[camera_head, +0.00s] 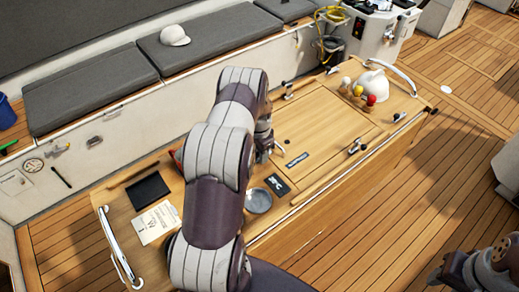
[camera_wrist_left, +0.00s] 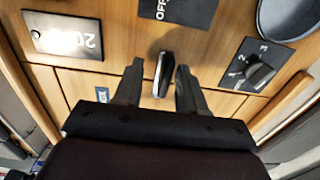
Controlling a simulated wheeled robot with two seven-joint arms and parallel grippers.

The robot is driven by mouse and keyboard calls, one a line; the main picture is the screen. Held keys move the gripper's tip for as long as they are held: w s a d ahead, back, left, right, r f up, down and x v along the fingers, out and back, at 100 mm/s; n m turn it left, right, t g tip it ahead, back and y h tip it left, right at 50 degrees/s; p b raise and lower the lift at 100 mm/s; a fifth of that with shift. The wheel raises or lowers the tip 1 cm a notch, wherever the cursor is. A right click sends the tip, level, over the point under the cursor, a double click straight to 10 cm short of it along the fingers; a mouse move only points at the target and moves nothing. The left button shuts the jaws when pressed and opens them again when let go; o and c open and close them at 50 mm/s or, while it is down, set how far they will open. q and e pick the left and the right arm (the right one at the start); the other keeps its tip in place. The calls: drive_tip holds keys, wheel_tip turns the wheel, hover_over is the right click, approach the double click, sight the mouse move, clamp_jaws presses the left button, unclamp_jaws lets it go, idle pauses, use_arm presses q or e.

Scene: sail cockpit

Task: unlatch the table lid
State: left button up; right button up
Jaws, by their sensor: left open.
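The wooden table lid (camera_head: 318,125) lies flat and closed in the table top. A dark latch handle (camera_head: 355,147) stands at its right edge, and another small dark fitting (camera_head: 279,147) shows beside my left gripper. My left gripper (camera_head: 264,152) is low over the table, partly hidden by my arm. In the left wrist view the open left gripper (camera_wrist_left: 157,72) has a dark, pale-edged latch lever (camera_wrist_left: 162,75) between its fingers; I cannot tell whether they touch it. My right gripper (camera_head: 480,265) is at the lower right, away from the table; its jaws are unclear.
A selector knob (camera_wrist_left: 260,72) on a black plate and a plate marked 20 (camera_wrist_left: 65,38) flank the lever. A round grey dish (camera_head: 258,200), a black pad (camera_head: 148,191) and a paper card (camera_head: 157,222) lie on the table's left. A metal rail (camera_head: 390,75) edges the far end.

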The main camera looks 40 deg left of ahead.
use_arm(q)
drive_tip(key=shift+f, duration=0.25)
drive_tip(key=shift+w+a+f, duration=0.25)
drive_tip(key=shift+w+a, duration=0.05)
drive_tip(key=shift+a, duration=0.15)
drive_tip(key=c, duration=0.3)
drive_tip(key=shift+d+r, duration=0.1)
clamp_jaws()
drive_tip(key=shift+d, duration=0.1)
use_arm(e)
drive_tip(key=shift+w+a, duration=0.3)
drive_tip(key=shift+a, duration=0.1)
drive_tip(key=shift+f, duration=0.1)
